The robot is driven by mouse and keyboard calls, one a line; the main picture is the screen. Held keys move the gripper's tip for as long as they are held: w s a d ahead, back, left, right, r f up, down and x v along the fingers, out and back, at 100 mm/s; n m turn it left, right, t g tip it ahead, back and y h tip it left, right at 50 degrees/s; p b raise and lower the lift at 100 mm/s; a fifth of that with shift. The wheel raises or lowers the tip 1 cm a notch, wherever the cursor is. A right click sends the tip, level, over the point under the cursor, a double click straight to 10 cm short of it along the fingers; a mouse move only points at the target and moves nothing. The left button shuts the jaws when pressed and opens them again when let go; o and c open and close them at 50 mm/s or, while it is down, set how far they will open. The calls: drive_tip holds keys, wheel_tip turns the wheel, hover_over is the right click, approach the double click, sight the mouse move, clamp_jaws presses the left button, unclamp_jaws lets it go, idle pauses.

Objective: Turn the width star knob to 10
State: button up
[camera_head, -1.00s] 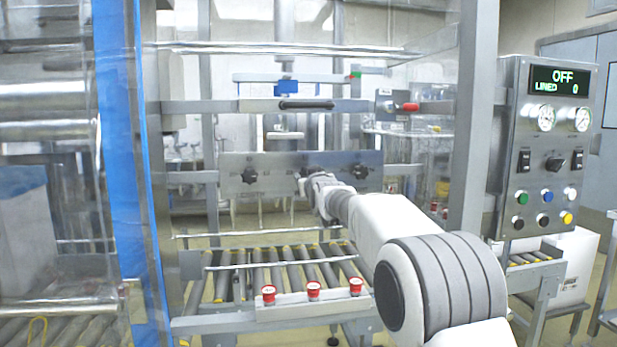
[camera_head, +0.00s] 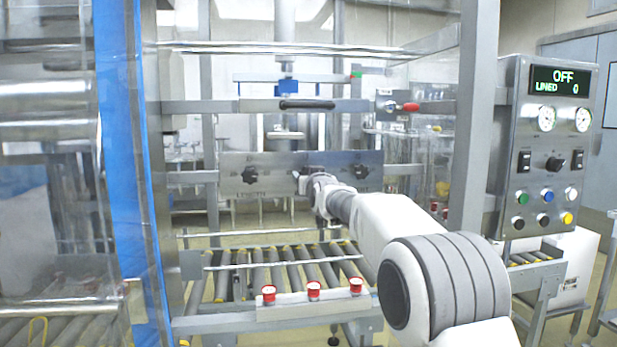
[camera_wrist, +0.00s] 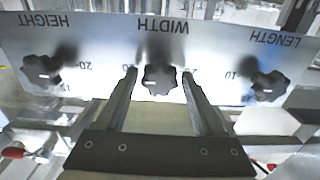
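The width star knob (camera_wrist: 160,79) is black and lobed, on a metal panel under an upside-down WIDTH label in the wrist view. A short white mark on it lies roughly level, left of its centre. My gripper (camera_wrist: 158,75) is open, with one fingertip on each side of the knob and a gap visible on both sides. Whether the fingertips reach past the knob's face is unclear. The fingers partly cover the width scale, so I cannot read the setting. In the head view my gripper (camera_head: 311,180) is at the middle of the panel (camera_head: 300,160) and hides the width knob.
The height knob (camera_wrist: 42,71) and length knob (camera_wrist: 267,86) sit on either side on the same panel. Below the panel is a roller conveyor (camera_head: 290,268) with several red buttons in front. A control box (camera_head: 545,150) at right reads OFF. A clear guard with blue edging stands left.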

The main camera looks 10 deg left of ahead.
drive_tip(key=shift+o, duration=0.9)
drive_tip(key=v, duration=1.7)
drive_tip(key=shift+s, duration=0.25)
drive_tip(key=shift+r, duration=0.1)
